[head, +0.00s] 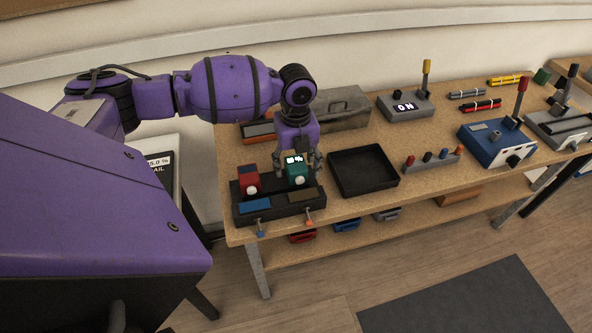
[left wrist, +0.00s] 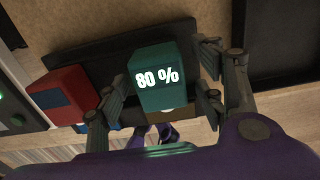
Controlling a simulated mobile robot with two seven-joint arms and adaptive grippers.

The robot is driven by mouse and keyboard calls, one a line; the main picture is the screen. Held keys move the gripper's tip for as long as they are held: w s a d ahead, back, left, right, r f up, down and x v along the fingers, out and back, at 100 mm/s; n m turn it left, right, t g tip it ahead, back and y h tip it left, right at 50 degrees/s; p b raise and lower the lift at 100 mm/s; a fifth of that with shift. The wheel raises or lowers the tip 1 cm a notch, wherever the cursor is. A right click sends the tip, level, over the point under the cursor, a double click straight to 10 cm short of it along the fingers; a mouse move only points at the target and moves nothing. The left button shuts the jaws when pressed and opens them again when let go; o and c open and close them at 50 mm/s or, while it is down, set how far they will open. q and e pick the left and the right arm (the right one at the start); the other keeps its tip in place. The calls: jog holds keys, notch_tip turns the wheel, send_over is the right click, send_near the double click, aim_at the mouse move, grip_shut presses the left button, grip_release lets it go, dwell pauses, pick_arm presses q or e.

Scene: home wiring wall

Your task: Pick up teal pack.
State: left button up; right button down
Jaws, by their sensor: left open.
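The teal pack (head: 297,174) stands in a dark rack (head: 243,217) at the left end of the workbench, to the right of a red pack (head: 250,182). In the left wrist view the teal pack (left wrist: 157,78) shows "80 %" on its face. My left gripper (head: 303,163) is above and around the teal pack, pointing down. In the left wrist view the fingers of the left gripper (left wrist: 160,95) are spread on either side of the pack, open, with a gap visible at the left. The red pack (left wrist: 65,93) is just left of the left finger. My right gripper is out of view.
An empty black tray (head: 362,172) lies just right of the rack. A grey metal box (head: 342,108) stands behind it. A device reading "ON" (head: 405,106) and a blue device (head: 495,143) stand farther right.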

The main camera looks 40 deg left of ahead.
pick_arm(q)
jog(key=c, duration=1.6)
jog(key=shift+o, duration=0.2)
